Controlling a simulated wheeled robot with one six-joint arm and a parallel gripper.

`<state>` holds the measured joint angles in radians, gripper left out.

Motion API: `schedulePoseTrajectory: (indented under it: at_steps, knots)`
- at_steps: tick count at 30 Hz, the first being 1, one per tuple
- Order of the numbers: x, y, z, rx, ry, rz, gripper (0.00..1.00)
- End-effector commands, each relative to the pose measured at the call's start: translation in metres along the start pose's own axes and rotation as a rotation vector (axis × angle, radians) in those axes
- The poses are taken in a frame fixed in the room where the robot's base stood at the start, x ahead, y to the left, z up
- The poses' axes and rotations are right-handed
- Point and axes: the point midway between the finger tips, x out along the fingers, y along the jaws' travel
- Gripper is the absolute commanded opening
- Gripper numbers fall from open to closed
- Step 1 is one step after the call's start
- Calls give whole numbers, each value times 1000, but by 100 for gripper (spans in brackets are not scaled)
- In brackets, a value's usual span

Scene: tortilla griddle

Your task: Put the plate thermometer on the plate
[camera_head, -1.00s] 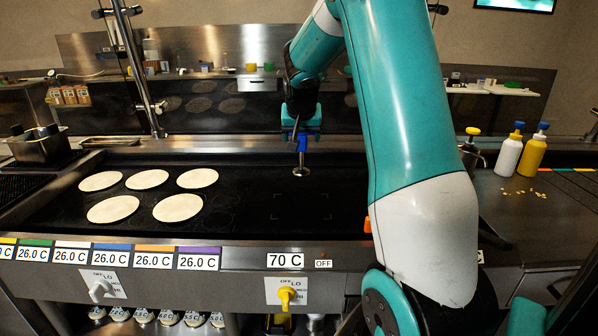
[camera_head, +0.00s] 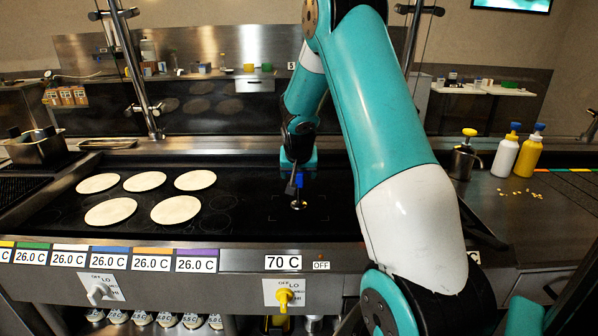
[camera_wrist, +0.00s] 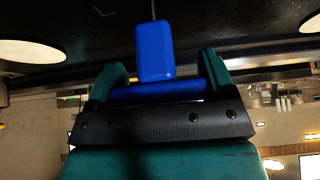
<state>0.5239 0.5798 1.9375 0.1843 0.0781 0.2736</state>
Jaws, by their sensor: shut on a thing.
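The plate thermometer has a blue handle (camera_head: 298,181), a thin stem and a round metal disc (camera_head: 298,204) at its foot. My gripper (camera_head: 293,172) is shut on the blue handle, which also shows between the green fingers in the wrist view (camera_wrist: 154,52). The thermometer is roughly upright over the black griddle plate (camera_head: 250,205), inside the faint corner marks on its right part. I cannot tell whether the disc touches the plate. In the wrist view the disc is out of sight and one corner mark shows beside the stem.
Several pale tortillas (camera_head: 145,181) lie on the plate's left part. A steel front rail with a 70 C display (camera_head: 283,263) and a yellow knob (camera_head: 284,296) runs along the front.

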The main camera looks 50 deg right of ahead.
Motion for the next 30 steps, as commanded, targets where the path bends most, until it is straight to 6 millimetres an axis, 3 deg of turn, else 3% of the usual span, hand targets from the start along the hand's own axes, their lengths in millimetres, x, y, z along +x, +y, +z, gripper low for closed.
schedulePoseTrajectory:
  at_steps: [1,2,4,5,11,16,30]
  knots:
    - [2,0,1,0,1,0,28]
    - [2,0,1,0,0,0,81]
    - [1,0,1,0,0,0,97]
    - [1,0,1,0,0,0,100]
    - [1,0,0,0,0,0,100]
    - [-11,0,-1,0,3,-1,100]
    - [-104,0,-1,0,3,-1,100]
